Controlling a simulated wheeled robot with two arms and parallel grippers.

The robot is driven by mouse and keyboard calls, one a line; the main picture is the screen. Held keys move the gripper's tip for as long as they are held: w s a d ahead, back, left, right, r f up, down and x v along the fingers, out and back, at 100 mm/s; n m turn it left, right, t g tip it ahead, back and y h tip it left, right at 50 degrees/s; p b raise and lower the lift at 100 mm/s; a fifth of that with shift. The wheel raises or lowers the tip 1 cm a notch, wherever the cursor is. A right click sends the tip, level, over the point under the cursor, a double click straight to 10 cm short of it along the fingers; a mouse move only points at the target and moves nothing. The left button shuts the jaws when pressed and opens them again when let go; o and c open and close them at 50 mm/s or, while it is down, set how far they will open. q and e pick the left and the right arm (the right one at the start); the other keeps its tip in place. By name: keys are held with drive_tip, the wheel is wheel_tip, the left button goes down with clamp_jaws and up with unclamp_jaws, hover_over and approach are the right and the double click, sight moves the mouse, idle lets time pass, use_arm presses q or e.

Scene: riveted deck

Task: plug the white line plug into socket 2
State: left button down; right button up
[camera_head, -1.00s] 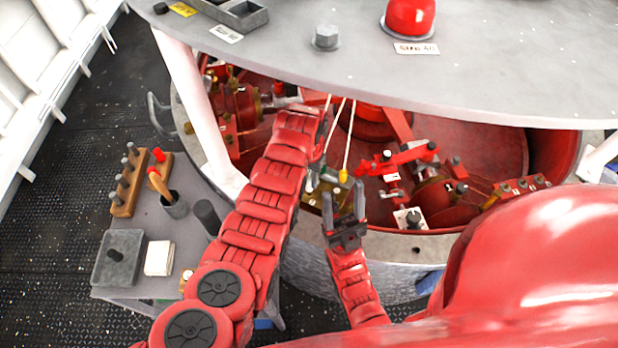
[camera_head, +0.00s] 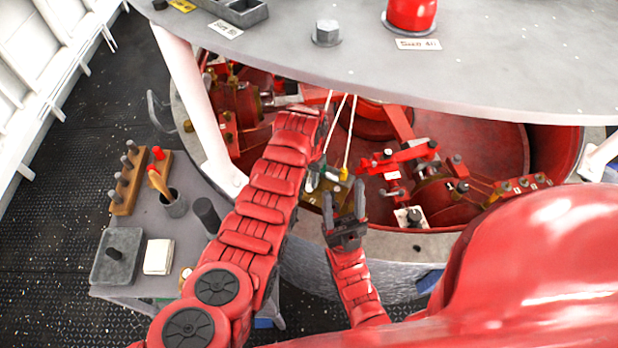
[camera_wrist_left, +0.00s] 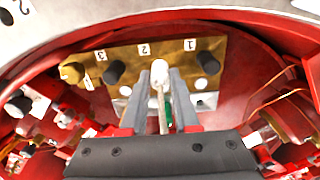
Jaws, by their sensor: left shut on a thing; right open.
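In the left wrist view my left gripper (camera_wrist_left: 162,92) is shut on the white plug (camera_wrist_left: 159,72). The plug's rounded white end shows between the fingertips, over the brass socket panel (camera_wrist_left: 128,60), just beside label 2 (camera_wrist_left: 143,49). Whether it is inside the socket or just in front of it, I cannot tell. Dark plugs or knobs stand on both sides, near labels 3 (camera_wrist_left: 101,55) and 1 (camera_wrist_left: 190,45). My right gripper (camera_head: 344,198) is open and empty, just below a yellow plug (camera_head: 344,174).
White lines (camera_head: 349,130) hang from above to the panel. The grey round top (camera_head: 480,75) overhangs the red bay. Red fittings (camera_head: 405,157) stand right of the grippers. A side table (camera_head: 140,225) at left holds a wooden rack (camera_head: 128,190) and a grey tray (camera_head: 115,258).

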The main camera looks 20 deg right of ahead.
use_arm(q)
drive_tip(key=shift+f+b, duration=0.75)
drive_tip(key=shift+f, duration=0.25)
idle(0.5)
drive_tip(key=c, duration=0.6)
unclamp_jaws()
drive_tip(key=shift+r, duration=0.1)
drive_tip(key=shift+r, duration=0.5)
wheel_tip(320, 180, up, 6)
drive_tip(key=shift+f+b, duration=0.2)
drive_tip(key=shift+b, duration=1.05)
drive_tip(key=shift+r, duration=0.4)
